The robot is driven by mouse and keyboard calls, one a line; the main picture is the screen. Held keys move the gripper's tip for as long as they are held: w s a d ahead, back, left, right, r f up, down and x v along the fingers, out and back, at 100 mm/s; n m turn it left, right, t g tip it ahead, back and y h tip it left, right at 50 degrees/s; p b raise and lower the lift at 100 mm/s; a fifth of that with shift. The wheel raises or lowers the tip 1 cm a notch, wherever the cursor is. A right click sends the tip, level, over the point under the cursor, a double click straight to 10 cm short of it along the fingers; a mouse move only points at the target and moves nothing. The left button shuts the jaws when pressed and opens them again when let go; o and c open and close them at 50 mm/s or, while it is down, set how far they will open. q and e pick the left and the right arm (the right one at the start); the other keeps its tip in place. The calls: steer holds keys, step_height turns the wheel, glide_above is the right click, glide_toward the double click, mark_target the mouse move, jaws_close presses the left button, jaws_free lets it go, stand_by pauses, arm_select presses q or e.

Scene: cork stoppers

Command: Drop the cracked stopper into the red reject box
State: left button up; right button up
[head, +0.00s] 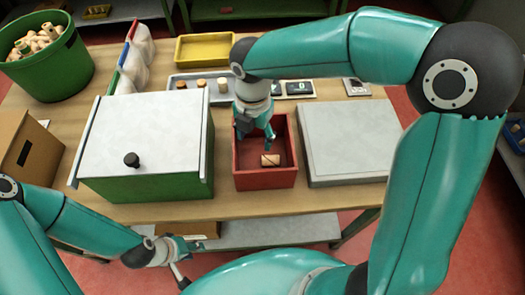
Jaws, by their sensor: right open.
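A tan cork stopper (270,160) with a dark crack line lies on its side on the floor of the red reject box (265,181). My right gripper (257,139) points down over the rear part of the box. Its fingers are apart and empty, and the stopper is just in front of and below them. My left gripper (187,260) is low at the table's front edge, left of the box and far from the stopper. Its fingers look spread with nothing between them.
A green box with a white lid (145,135) stands left of the red box, and a grey flat plate (347,140) is on its right. Behind are a tray with several stoppers (203,83), a yellow tray (204,50) and a small display (299,87). A green bin (50,75) holds many corks.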

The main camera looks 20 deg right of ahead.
step_height(320, 180, up, 12)
steer(key=shift+f, duration=0.25)
stand_by(0.6)
